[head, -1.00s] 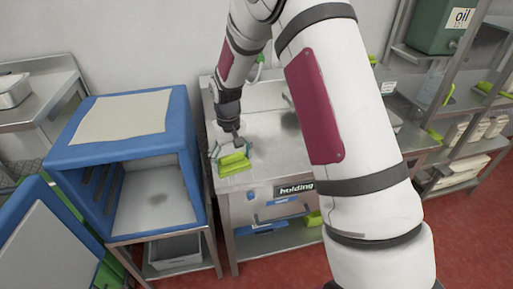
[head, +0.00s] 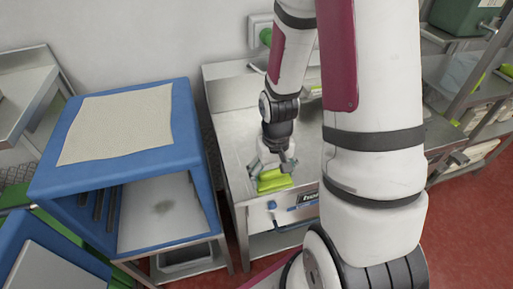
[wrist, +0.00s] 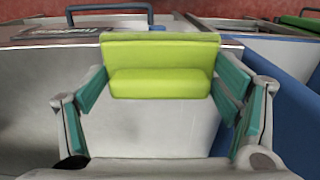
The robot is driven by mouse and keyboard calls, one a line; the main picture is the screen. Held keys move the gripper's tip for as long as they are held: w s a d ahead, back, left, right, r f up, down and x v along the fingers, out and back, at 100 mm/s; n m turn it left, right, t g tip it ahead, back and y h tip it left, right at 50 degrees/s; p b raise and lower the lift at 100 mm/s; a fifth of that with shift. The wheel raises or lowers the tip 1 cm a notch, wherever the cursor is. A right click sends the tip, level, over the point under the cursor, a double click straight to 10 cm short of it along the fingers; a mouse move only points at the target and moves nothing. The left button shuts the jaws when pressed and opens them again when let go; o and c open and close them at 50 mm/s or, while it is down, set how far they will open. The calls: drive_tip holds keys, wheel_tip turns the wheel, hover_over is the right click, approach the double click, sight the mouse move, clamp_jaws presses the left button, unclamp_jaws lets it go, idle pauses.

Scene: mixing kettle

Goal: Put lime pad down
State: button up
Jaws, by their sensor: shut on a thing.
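The lime pad (head: 275,181) is a bright yellow-green block with a thicker front part and a flat upper part. My gripper (head: 272,168) is shut on it, with teal fingers on its two sides in the wrist view, where the pad (wrist: 160,83) sits in the upper middle. The pad is over the front left part of the steel top (head: 232,120) of the holding unit. I cannot tell whether its underside touches the steel.
A blue open-fronted cabinet (head: 190,140) with a pale mat (head: 117,124) on top stands to the left, separated by a narrow gap. The steel top is bare left of my gripper. Shelves with several items stand at the right.

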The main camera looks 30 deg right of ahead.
drive_tip(key=w+d, duration=0.2)
drive_tip(key=w, duration=0.2)
drive_tip(key=w+d+f, duration=0.1)
drive_tip(key=w+d, duration=0.2)
drive_tip(key=w, duration=0.2)
drive_tip(key=w+d, duration=0.3)
drive_tip(key=w, duration=0.1)
drive_tip(key=shift+w+f+p, duration=0.15)
drive_tip(key=shift+f+p, duration=0.1)
drive_tip(key=shift+p, duration=0.15)
drive_tip(key=shift+w+f+p, duration=0.1)
drive_tip(key=shift+f+p, duration=0.3)
drive_tip(key=shift+f, duration=1.4)
drive_tip(key=o, duration=0.6)
drive_tip(key=shift+f, duration=0.15)
drive_tip(key=o, duration=0.3)
drive_tip(key=shift+o, duration=0.2)
